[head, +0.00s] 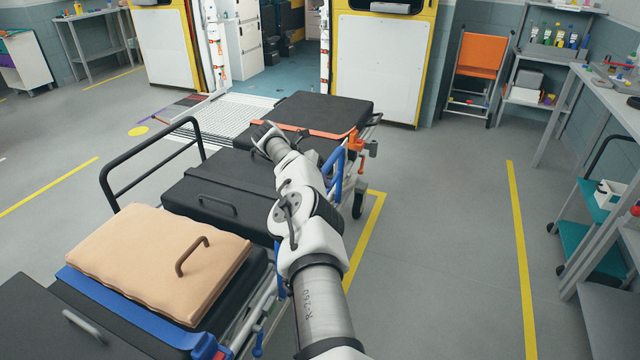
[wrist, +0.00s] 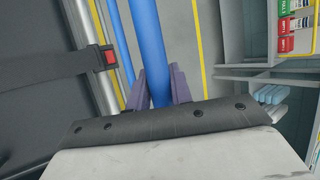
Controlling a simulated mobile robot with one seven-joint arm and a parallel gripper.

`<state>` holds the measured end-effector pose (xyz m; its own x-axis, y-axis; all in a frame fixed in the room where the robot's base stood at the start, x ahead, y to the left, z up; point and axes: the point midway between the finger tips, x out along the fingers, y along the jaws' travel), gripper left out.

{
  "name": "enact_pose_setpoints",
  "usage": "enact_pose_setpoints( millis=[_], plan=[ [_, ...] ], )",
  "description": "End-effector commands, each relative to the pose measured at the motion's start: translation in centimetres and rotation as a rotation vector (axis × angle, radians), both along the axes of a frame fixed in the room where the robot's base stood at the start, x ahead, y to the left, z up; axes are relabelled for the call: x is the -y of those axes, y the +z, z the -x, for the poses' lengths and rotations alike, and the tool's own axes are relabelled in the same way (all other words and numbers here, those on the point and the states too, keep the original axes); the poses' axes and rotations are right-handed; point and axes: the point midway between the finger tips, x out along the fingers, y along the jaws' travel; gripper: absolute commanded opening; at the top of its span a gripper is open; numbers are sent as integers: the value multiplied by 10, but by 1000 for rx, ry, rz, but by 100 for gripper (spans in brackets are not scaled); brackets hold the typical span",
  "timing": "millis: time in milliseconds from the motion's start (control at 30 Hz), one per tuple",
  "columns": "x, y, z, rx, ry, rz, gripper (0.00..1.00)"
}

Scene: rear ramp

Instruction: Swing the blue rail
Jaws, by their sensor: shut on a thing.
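The blue rail (head: 336,178) is on the right side of the stretcher (head: 210,197), partly hidden by my arm in the head view. In the wrist view the blue rail (wrist: 147,40) runs from the top edge down between the two purple fingers of my gripper (wrist: 159,88). The fingers are shut on it, one on each side. In the head view my arm reaches over the stretcher's right side, and I cannot make out the fingertips there.
A tan pillow (head: 165,255) lies on the near part of the stretcher. A black side rail (head: 150,160) stands up on its left. Clear floor (head: 440,240) lies to the right, before a workbench and a teal cart (head: 592,250). A dark strap with a red buckle (wrist: 110,57) is beside the rail.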

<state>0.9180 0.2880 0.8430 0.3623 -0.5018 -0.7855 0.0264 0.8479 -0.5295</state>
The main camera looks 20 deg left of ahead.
Motion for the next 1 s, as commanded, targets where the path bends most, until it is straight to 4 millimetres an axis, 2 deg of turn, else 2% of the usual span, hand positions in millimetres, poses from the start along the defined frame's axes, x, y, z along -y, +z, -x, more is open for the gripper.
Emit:
enact_pose_setpoints(
  millis=[33,167,200,367,733,867,1000],
  plan=[
    [3,8,-5,20,-1,-1,0],
    [3,8,-5,20,-1,-1,0],
    [3,8,-5,20,-1,-1,23],
    [2,6,-4,15,-1,-1,43],
    [-2,7,0,7,0,0,43],
    [-12,21,7,8,2,-2,43],
    [-28,45,18,10,1,-2,43]
  ],
)
